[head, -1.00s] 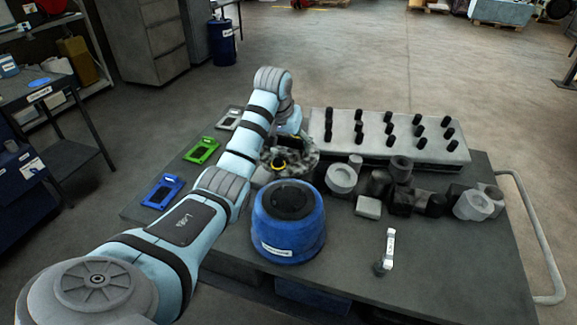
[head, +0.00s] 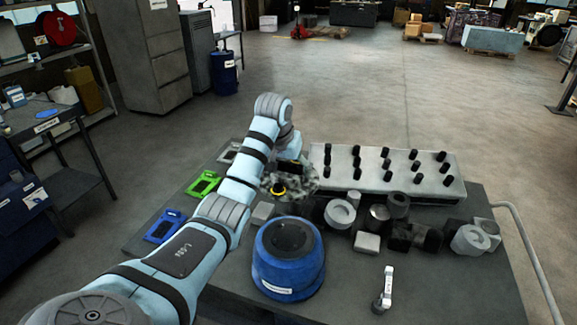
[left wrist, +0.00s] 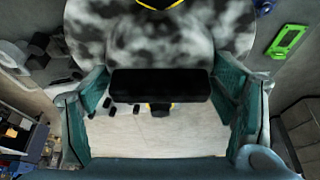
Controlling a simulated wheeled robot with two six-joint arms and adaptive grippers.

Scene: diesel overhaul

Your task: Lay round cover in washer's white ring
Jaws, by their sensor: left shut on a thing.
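My left gripper (head: 290,165) is shut on the black bar-shaped handle (left wrist: 160,83) of a round, mottled grey-and-black cover (left wrist: 115,35). In the left wrist view the bar sits between the two teal fingers. In the head view the cover (head: 304,182) hangs under the gripper, left of the pale slab, partly hidden by my arm. A yellow-and-black part (head: 278,191) shows at the cover. I cannot pick out the washer's white ring with certainty in these views. My right gripper is not in view.
A blue drum-shaped unit (head: 290,273) stands at the table's front. A pale slab (head: 350,185) with black pegs lies behind. Several grey and black cylinders and blocks (head: 340,214) crowd the middle right. Green (head: 203,184) and blue (head: 165,226) frames lie left.

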